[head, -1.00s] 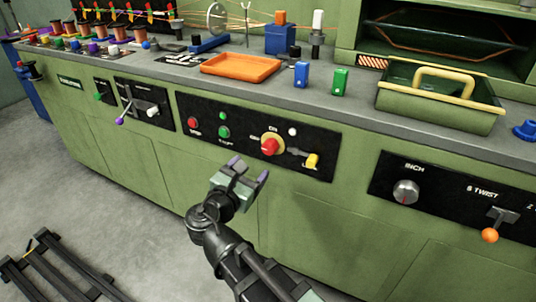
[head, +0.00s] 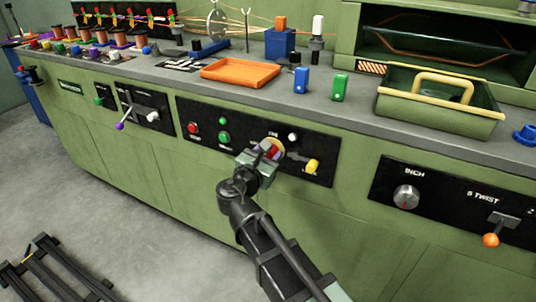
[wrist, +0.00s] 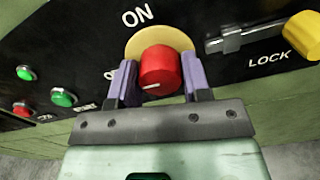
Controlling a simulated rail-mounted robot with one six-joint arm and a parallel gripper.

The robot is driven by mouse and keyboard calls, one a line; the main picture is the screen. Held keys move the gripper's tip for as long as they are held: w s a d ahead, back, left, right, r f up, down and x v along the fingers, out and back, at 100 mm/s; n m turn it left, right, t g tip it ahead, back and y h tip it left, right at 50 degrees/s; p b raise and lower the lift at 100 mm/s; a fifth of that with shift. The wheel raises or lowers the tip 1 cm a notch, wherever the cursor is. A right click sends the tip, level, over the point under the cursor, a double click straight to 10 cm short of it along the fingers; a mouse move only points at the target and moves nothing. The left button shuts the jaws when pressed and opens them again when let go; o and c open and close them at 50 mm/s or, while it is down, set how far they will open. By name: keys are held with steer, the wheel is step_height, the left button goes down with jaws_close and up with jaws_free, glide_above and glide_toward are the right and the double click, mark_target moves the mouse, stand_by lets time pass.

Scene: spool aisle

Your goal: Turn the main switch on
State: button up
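The main switch is a red rotary knob (wrist: 159,70) on a round yellow plate (wrist: 133,45), set in a black panel. Its short white mark points left, towards a label partly hidden by my left finger. "ON" is printed above the plate. My gripper (wrist: 160,82) is at the knob, with one purple finger on each side of it. The fingers look open around it, with little gap; I cannot tell whether they touch. In the head view my gripper (head: 268,152) covers most of the red knob.
A yellow-ended lock slider (wrist: 302,35) sits just right of the knob, marked "LOCK". Green (wrist: 63,97) and red (wrist: 22,109) buttons are to its left. An orange tray (head: 240,72) and a green carrier (head: 440,103) stand on the counter above.

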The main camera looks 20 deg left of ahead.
steer(key=shift+c, duration=1.2)
steer(key=m, duration=0.4)
steer(key=shift+m, duration=0.3)
steer(key=m, duration=0.4)
steer(key=shift+m, duration=0.3)
steer(key=m, duration=0.4)
steer(key=shift+m, duration=2.4)
